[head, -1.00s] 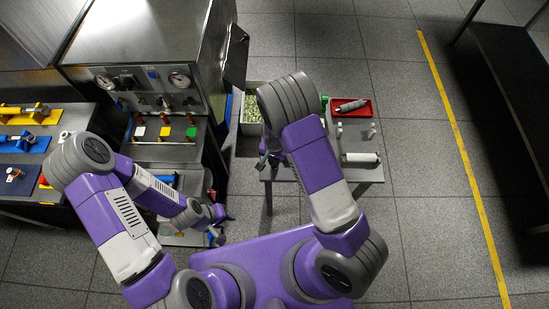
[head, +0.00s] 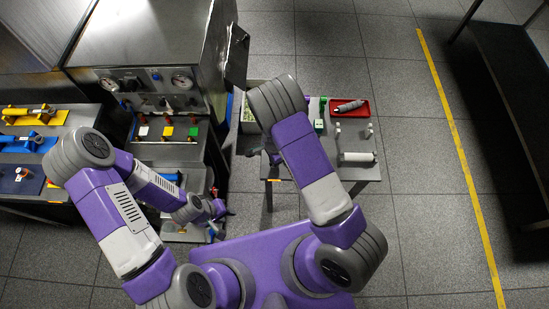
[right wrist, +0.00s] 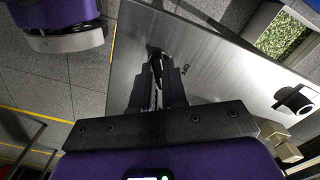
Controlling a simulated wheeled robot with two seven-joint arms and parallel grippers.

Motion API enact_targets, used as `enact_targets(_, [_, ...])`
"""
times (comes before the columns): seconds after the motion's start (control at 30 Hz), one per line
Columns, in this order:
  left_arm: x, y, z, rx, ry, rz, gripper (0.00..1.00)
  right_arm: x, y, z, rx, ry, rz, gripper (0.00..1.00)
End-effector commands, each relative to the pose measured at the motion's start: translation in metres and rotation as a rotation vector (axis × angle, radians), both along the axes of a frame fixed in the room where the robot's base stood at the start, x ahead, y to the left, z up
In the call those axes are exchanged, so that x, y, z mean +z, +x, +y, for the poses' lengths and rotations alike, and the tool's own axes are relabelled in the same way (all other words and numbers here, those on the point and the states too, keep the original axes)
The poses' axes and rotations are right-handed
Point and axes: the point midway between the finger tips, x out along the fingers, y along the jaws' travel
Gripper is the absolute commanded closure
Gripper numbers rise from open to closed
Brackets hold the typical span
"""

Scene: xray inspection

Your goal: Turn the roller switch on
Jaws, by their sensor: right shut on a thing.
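In the right wrist view my right gripper (right wrist: 157,75) is shut, its fingertips on a small dark piece against a brushed steel panel (right wrist: 215,75). This piece appears to be the roller switch, mostly hidden by the fingers. Small dark lettering stands on the panel just right of the fingertips. Which way the switch is set cannot be told. In the head view my right forearm reaches down beside the steel machine (head: 150,50), and its gripper is small and partly covered. My left gripper (head: 217,222) hangs low by the machine's front; its fingers are too small to read.
A bin of green pellets (head: 252,112) stands between the machine and a small table (head: 340,178). A red tray (head: 350,108) and a white cylinder (head: 358,157) lie on that table. Coloured fixtures (head: 35,115) fill the left bench.

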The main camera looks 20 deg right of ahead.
Motion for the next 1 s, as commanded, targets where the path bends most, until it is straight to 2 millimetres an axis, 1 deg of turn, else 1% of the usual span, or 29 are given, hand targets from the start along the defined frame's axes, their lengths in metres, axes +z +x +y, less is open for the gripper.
enact_targets(0.53, [0.0013, 0.0000, -0.0001, 0.000, 0.000, 0.000, 0.62, 0.0003, 0.0008, -0.0005, -0.028, 0.000, -0.002, 1.00])
enact_targets(0.57, [0.0013, 0.0000, -0.0001, 0.000, 0.000, 0.000, 0.62, 0.0003, 0.0008, -0.0005, -0.028, 0.000, -0.002, 0.84])
enact_targets(0.7, [0.0013, 0.0000, -0.0001, 0.000, 0.000, 0.000, 0.62, 0.0003, 0.0006, -0.0004, -0.027, -0.001, -0.001, 0.63])
enact_targets(1.0, [0.0018, 0.0000, 0.0000, 0.000, 0.000, 0.000, 0.62, 0.0017, 0.0004, 0.0000, -0.025, 0.000, -0.001, 0.62])
